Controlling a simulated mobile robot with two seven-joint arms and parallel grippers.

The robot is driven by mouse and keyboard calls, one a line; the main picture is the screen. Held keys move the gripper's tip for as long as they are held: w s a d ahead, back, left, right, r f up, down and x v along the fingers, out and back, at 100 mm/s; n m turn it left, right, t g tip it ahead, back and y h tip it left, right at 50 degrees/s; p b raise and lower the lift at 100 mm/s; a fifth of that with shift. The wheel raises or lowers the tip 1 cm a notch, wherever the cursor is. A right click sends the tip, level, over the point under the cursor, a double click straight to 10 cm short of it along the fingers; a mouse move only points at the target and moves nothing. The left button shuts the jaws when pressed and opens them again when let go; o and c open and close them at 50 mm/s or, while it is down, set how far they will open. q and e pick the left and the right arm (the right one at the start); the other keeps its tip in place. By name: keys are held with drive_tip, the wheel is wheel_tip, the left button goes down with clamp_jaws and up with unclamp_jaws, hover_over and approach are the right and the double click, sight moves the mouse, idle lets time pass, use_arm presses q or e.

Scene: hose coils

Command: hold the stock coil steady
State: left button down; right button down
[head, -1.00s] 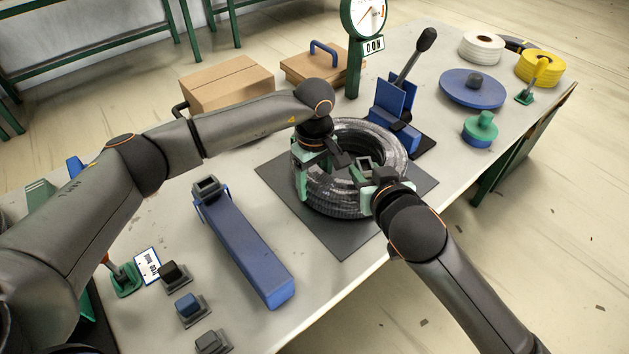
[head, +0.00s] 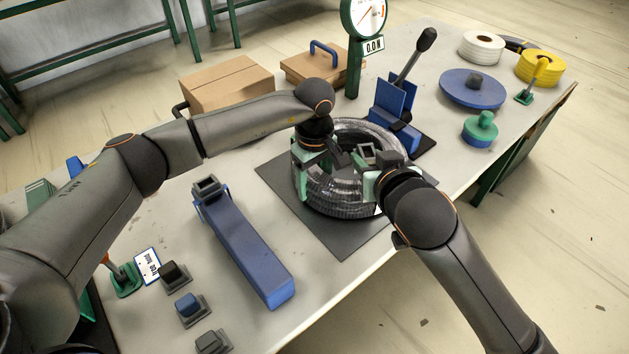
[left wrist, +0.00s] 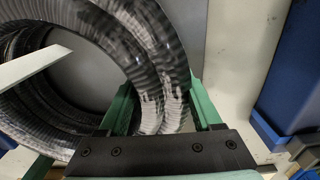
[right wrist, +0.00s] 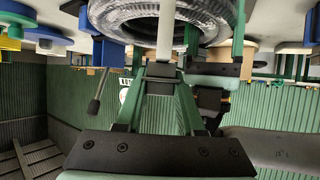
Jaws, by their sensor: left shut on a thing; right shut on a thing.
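The stock coil (head: 340,203), a dark ribbed hose ring with a glossy clear look, lies flat on a dark mat (head: 342,243). My left gripper (head: 321,163) is shut on the coil's left side; in the left wrist view the coil's strands (left wrist: 160,112) pass between its fingers. My right gripper (head: 369,173) is at the coil's front right. In the right wrist view, a white strip (right wrist: 166,30) runs across the coil (right wrist: 135,20) into the right fingers, which are shut on it.
A blue lever device (head: 397,125) stands close behind the coil, beside a dial gauge (head: 363,18) on a green post. A long blue holder (head: 248,250) lies left of the mat. Cardboard boxes (head: 228,84) stand behind my left arm. The front table edge is near my right arm.

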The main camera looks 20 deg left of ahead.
drive_tip(key=shift+r, duration=0.15)
drive_tip(key=shift+r, duration=3)
wheel_tip(320, 180, up, 9)
use_arm(q)
unclamp_jaws()
wheel_tip(320, 180, up, 12)
